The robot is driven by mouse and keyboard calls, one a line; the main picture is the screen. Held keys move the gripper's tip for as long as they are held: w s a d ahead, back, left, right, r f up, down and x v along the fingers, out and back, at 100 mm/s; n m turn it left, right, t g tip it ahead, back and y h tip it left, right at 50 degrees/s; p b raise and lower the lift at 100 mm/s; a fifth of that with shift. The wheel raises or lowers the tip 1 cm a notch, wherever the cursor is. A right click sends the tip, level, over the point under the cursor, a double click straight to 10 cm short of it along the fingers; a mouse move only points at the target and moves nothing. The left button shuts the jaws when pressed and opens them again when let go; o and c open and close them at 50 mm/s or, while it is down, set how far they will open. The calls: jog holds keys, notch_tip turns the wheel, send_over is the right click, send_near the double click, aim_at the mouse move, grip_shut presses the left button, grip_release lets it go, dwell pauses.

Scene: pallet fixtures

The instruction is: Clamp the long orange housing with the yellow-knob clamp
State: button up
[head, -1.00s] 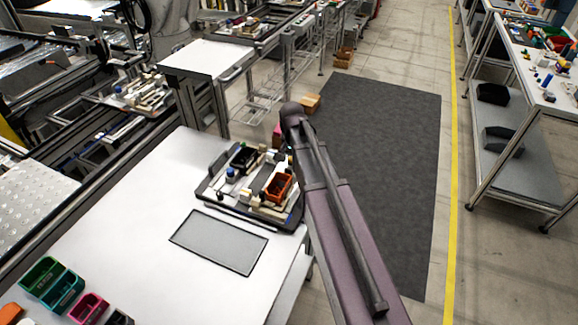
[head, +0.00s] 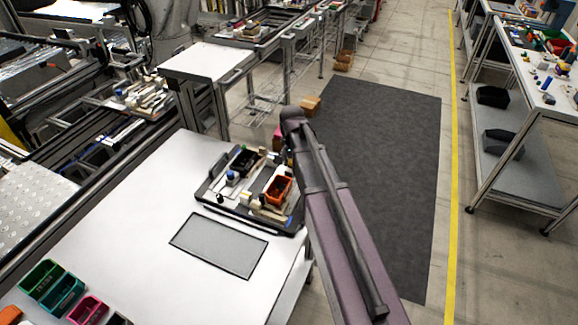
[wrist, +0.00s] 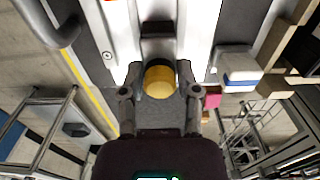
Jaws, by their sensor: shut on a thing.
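The orange housing (head: 278,189) sits in the dark pallet fixture (head: 213,204) on the white table, to the left of my arm in the head view. In the wrist view, my gripper (wrist: 160,95) has its two fingers on either side of the yellow knob (wrist: 160,78) and is shut on it. The clamp's other parts are hard to make out. In the head view my arm hides the gripper and the yellow knob. I cannot tell whether the clamp touches the housing.
A black bin (head: 244,161) and a blue-topped part (head: 232,177) share the fixture. A grey mat (head: 219,245) lies in front. Green and pink bins stand at the table's left front. A white-and-blue block (wrist: 239,73) is right of the gripper in the wrist view.

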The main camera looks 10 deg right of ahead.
jog(key=shift+s+a, duration=0.85)
jog(key=shift+s, duration=0.2)
jog(key=o, duration=0.9)
jog(key=shift+r+p, duration=4.05)
jog(key=shift+s, duration=0.1)
jog(key=s+n, duration=0.2)
jog(key=s, duration=0.2)
jog(key=s+n, duration=0.2)
jog(key=s, duration=0.2)
jog(key=s+d+n, duration=0.1)
jog(key=s+n, duration=0.1)
jog(key=s, duration=0.3)
jog(key=shift+s+d+n, duration=0.1)
jog(key=shift+s+n, duration=0.35)
jog(key=shift+n, duration=0.15)
